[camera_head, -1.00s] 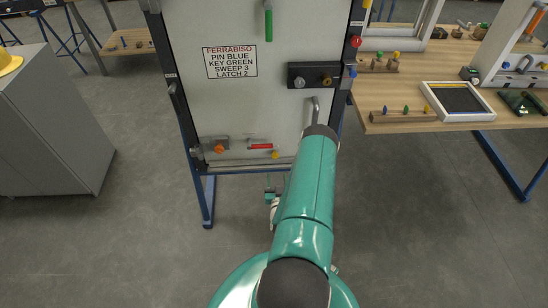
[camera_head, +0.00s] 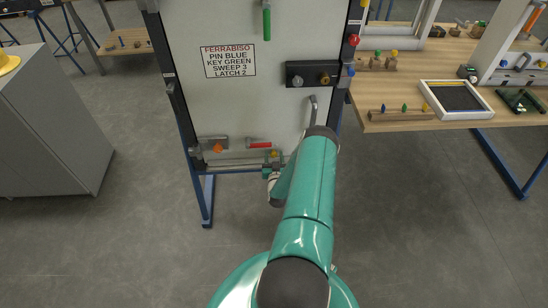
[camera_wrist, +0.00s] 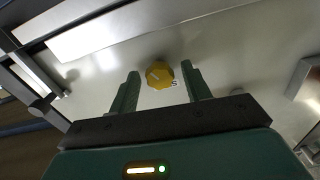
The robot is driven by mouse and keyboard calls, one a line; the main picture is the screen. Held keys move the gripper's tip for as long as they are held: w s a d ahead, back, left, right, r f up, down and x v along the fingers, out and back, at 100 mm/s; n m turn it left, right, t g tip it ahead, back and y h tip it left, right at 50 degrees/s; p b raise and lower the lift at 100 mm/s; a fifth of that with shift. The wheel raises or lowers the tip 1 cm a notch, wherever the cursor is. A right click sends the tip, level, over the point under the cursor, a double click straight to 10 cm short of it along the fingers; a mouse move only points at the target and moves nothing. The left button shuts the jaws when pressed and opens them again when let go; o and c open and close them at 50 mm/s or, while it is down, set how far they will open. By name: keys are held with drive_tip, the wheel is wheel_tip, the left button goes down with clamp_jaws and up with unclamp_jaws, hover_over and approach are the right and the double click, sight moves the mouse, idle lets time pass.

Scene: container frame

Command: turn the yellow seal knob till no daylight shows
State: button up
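The yellow seal knob (camera_wrist: 159,74) is on the pale door panel, with a small white mark on its face. In the wrist view it lies ahead of and between the two green fingers of my gripper (camera_wrist: 161,80), with a gap on both sides. My gripper is open and holds nothing. In the head view the knob (camera_head: 274,153) is a small yellow spot low on the door panel (camera_head: 225,105), right above my gripper (camera_head: 268,172). Whether daylight shows at the seal cannot be told.
A red-handled lever (camera_head: 260,145) sits just above the knob, and an orange knob (camera_head: 218,148) is to its left. A metal bar handle (camera_head: 313,109) is up and to the right. A wooden table (camera_head: 400,121) stands at the right.

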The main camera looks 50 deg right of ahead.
drive_tip(key=c, duration=0.8)
drive_tip(key=shift+m, duration=1.9)
drive_tip(key=o, duration=1)
drive_tip(key=v, duration=1.3)
drive_tip(key=shift+s+a, duration=0.3)
